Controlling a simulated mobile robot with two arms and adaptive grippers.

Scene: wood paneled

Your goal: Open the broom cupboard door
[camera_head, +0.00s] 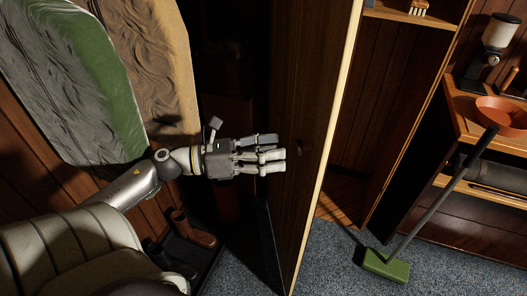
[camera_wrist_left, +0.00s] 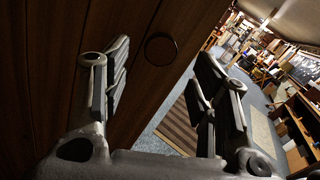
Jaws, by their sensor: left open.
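The broom cupboard door (camera_head: 312,90) is a tall dark wooden panel with a pale edge, standing at an angle in the middle of the head view. Space with a shelf shows to the right of its edge, so it looks ajar. A small round knob (camera_head: 300,148) sits on its face; it also shows in the wrist view (camera_wrist_left: 160,48), framed between the fingers. My left gripper (camera_head: 268,156) is open and empty, left of the knob, fingers pointing at the door. In the wrist view the gripper (camera_wrist_left: 160,75) appears apart from the knob. My right gripper is not in view.
A green broom head (camera_head: 386,265) rests on the blue-grey carpet (camera_head: 335,265), its handle leaning right toward an orange bowl-like thing (camera_head: 502,113) by a wooden shelf unit (camera_head: 455,195). Brown boots (camera_head: 192,230) stand lower left. Large padded panels (camera_head: 85,85) hang upper left.

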